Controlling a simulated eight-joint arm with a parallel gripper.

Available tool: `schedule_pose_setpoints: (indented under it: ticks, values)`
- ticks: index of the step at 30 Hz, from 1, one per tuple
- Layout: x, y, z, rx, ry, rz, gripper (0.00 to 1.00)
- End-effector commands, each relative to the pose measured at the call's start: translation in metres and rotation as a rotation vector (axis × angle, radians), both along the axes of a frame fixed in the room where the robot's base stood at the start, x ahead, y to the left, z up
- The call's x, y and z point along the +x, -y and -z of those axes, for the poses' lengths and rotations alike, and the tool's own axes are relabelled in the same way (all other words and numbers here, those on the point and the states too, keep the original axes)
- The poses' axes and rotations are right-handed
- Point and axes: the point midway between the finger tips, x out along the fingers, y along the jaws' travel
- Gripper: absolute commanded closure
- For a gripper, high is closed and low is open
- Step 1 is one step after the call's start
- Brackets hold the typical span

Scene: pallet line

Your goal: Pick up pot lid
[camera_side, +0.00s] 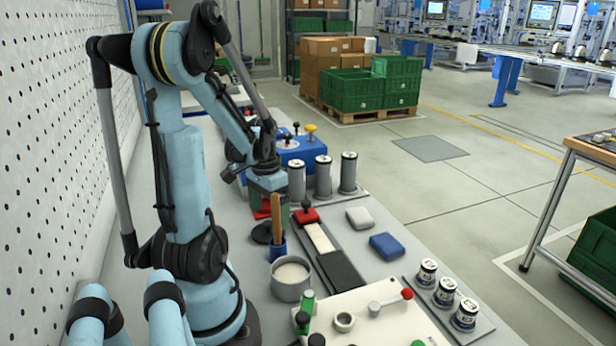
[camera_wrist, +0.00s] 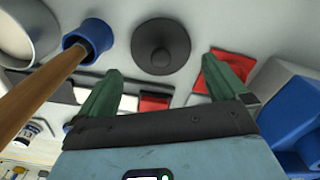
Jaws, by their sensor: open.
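The pot lid is a dark round disc with a central knob (camera_wrist: 161,46); it lies on the light bench top in the wrist view. In the side view the pot lid (camera_side: 261,233) shows as a dark disc, partly hidden behind a wooden handle. My gripper (camera_wrist: 167,64) is open, with its two green fingers spread and nothing between them. The lid appears beyond the fingertips, roughly centred between them, and apart from them. In the side view my gripper (camera_side: 279,211) hangs just above the bench near the lid, partly hidden by the handle.
A wooden handle (camera_wrist: 35,95) stands in a blue cup (camera_wrist: 70,43) close to the lid. A grey pot (camera_side: 290,285) stands in front. A red piece (camera_wrist: 208,82) lies by one finger. A blue box (camera_wrist: 292,108) and grey cylinders (camera_side: 323,178) stand near.

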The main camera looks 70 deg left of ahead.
Motion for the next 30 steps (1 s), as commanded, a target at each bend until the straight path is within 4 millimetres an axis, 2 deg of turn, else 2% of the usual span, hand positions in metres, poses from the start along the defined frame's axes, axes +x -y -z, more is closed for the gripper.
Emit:
schedule_pose_setpoints:
  ticks: [10,21,22,30]
  values:
    - [-0.005,0.000,0.037,0.000,0.000,0.000,0.00]
    - [-0.005,0.000,0.043,0.000,0.000,-0.001,0.00]
    - [-0.005,0.000,0.043,0.000,0.000,-0.001,0.02]
    - [-0.005,0.000,0.043,0.000,0.000,-0.001,0.41]
